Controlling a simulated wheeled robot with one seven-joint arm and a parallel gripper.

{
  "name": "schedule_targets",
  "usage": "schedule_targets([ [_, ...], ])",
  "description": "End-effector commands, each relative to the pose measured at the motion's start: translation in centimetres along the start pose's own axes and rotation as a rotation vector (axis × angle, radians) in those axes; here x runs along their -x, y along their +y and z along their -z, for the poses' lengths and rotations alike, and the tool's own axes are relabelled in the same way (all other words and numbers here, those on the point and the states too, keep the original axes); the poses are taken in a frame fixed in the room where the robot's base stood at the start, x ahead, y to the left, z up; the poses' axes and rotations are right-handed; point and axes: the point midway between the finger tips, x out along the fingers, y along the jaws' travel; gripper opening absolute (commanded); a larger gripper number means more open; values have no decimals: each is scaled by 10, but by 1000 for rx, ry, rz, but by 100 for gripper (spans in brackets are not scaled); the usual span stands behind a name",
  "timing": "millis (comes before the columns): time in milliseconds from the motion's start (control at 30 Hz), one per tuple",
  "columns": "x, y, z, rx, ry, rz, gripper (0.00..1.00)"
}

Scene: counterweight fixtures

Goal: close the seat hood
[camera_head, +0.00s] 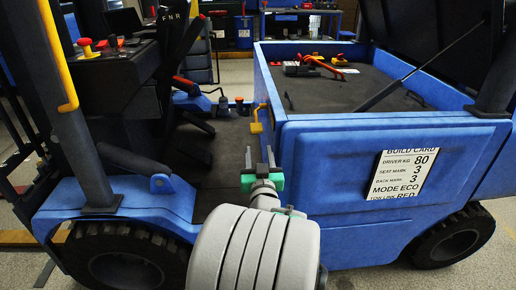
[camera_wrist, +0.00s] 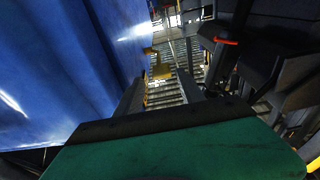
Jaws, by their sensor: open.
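The seat hood (camera_head: 425,28) is a dark panel at the top right of the head view. It is raised over the open blue compartment (camera_head: 385,128), and a dark strut (camera_head: 420,72) slants up towards it. Its upper part is cut off by the frame. My gripper (camera_head: 262,172), with green parts, is open and empty beside the compartment's near left corner, well below the hood. A yellow latch-like part (camera_head: 256,122) sits on that corner; it also shows in the wrist view (camera_wrist: 160,69). The wrist view does not show the hood clearly.
Inside the compartment lies a dark top with red and yellow fittings (camera_head: 320,65). A build card (camera_head: 405,173) is on the blue side. Left are the footwell with pedals (camera_head: 190,150), a yellow grab rail (camera_head: 58,60) and a console (camera_head: 110,75). Wheels (camera_head: 455,238) stand below.

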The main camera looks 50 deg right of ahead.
Motion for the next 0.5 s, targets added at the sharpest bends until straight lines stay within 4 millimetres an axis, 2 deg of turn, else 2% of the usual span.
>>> schedule_targets([
  [233,2,0,0,-1,0,0,45],
  [267,2,0,1,-1,0,0,48],
  [400,-12,-2,26,1,-49,7,58],
  [500,-23,-1,36,1,-103,5,58],
])
